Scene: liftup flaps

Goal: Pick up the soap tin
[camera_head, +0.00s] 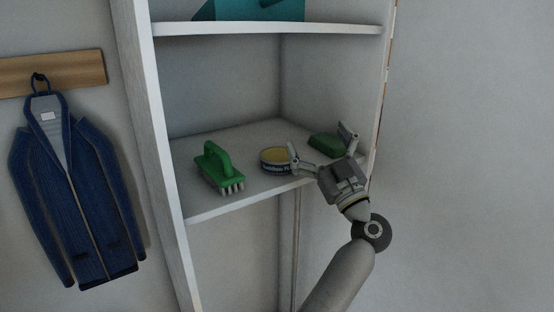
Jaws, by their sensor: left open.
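The soap tin (273,166) is a low round tin with a dark labelled side and a yellowish top. It sits upright on the middle shelf (215,206), near the front edge. My left gripper (318,150) is open, with its fingers spread wide. Its left finger is at the tin's right side in the picture and covers a little of it. I cannot tell whether they touch. Nothing shows held between the fingers. My right gripper is not in view.
A green brush (217,165) stands left of the tin. A green block (324,144) lies behind my gripper, partly hidden. An upper shelf (265,29) holds a teal object (255,10). White side panels bound the shelves. A blue jacket (75,190) hangs at the left.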

